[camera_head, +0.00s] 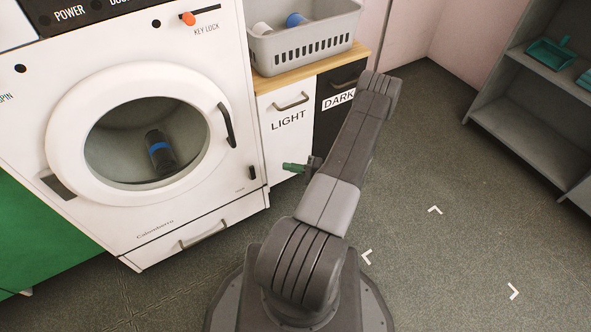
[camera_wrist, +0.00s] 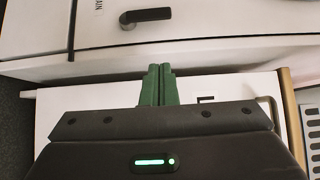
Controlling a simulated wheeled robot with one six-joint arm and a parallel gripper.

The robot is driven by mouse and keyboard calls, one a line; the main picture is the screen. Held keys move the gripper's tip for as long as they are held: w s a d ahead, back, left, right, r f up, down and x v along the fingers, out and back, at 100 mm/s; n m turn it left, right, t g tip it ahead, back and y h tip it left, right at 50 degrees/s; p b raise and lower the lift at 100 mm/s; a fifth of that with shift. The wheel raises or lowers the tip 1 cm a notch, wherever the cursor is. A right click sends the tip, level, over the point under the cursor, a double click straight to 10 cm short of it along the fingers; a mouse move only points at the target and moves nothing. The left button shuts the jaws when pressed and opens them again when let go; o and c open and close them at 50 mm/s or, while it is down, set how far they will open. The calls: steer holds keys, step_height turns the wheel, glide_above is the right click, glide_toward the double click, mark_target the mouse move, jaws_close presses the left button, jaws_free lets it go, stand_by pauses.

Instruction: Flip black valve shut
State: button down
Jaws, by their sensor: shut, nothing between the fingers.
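The black valve (camera_wrist: 148,15) is a short dark lever on the white front of the washing machine (camera_head: 225,120). In the wrist view it lies crosswise near the top edge, its round pivot at the left end, beside a partly cut-off label ending in "AIN". In the head view the black valve (camera_head: 252,172) is small, low on the machine's right side. My gripper (camera_head: 289,167) has green fingers and is right of the valve, apart from it, in front of the LIGHT cabinet door. In the wrist view my gripper (camera_wrist: 158,70) is shut and empty, below the lever.
The round glass door (camera_head: 130,130) is closed, with a dark item with a blue band inside. A grey basket (camera_head: 305,45) stands on the wooden counter above the LIGHT (camera_head: 290,135) and DARK cabinets. Shelves (camera_head: 520,110) stand at right; the floor between is clear.

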mark_target(252, 173)
steer(key=a, duration=0.3)
steer(key=w+a+b, duration=0.1)
steer(key=a, duration=0.1)
steer(key=shift+a+f, duration=0.1)
steer(key=shift+a, duration=0.25)
steer(key=shift+s+a, duration=0.75)
steer(key=shift+a, duration=0.3)
steer(key=shift+s+a+b, duration=0.3)
steer(key=shift+s+a, duration=0.1)
steer(key=shift+a, duration=0.15)
